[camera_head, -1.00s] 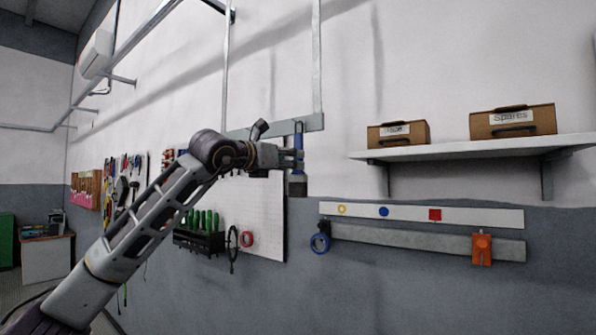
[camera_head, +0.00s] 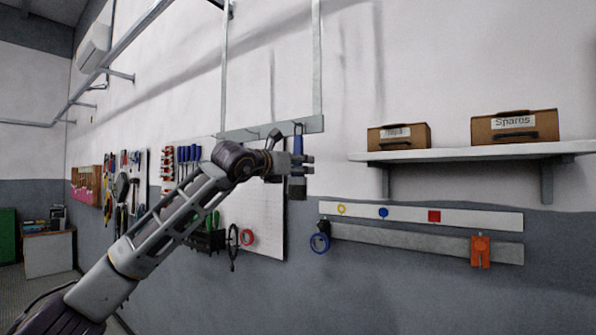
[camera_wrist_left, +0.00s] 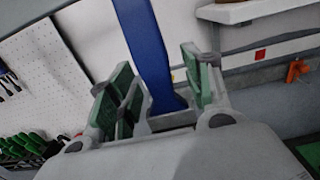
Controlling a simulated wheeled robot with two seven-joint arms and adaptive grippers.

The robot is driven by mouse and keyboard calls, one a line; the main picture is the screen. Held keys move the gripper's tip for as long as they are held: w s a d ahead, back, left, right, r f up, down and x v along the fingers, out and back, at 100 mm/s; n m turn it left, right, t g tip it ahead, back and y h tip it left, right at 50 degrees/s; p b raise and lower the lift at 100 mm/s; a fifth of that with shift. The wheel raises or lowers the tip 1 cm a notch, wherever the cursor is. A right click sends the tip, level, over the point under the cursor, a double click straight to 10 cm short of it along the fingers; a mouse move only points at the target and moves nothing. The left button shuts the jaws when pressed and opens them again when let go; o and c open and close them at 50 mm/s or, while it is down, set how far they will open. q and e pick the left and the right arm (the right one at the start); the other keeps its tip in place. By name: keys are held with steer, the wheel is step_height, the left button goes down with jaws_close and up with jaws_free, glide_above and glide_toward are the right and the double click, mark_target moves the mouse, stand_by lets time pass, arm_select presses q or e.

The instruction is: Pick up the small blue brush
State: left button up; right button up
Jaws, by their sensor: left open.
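The small blue brush (camera_head: 298,144) hangs upright from the metal rail at the wall, its handle up and its dark bristle end down. My left gripper (camera_head: 306,164) is at the lower part of its handle and overlaps it in the head view. In the left wrist view the blue handle (camera_wrist_left: 150,55) stands between the green-padded fingers of my open left gripper (camera_wrist_left: 160,85). Gaps show on both sides of the handle, the wider one on the right. The bristles are not clear in the wrist view. My right gripper is not in view.
The metal rail (camera_head: 270,132) is fixed above the brush, beside a white pegboard (camera_head: 268,220) with tools. A shelf (camera_head: 470,151) with two brown boxes is to the right. Below it, a strip holds a blue tape roll (camera_head: 319,242) and an orange clamp (camera_head: 480,251).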

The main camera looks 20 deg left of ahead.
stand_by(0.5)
arm_select(q)
steer(key=c, duration=1.1)
steer(key=shift+r, duration=0.25)
steer(key=shift+r+b, duration=0.35)
steer(key=shift+r, duration=0.15)
steer(key=shift+s+a, duration=0.2)
steer(key=shift+s, duration=0.3)
steer(key=b+v, duration=0.6)
steer(key=v, duration=1.1)
steer(key=shift+r, duration=0.1)
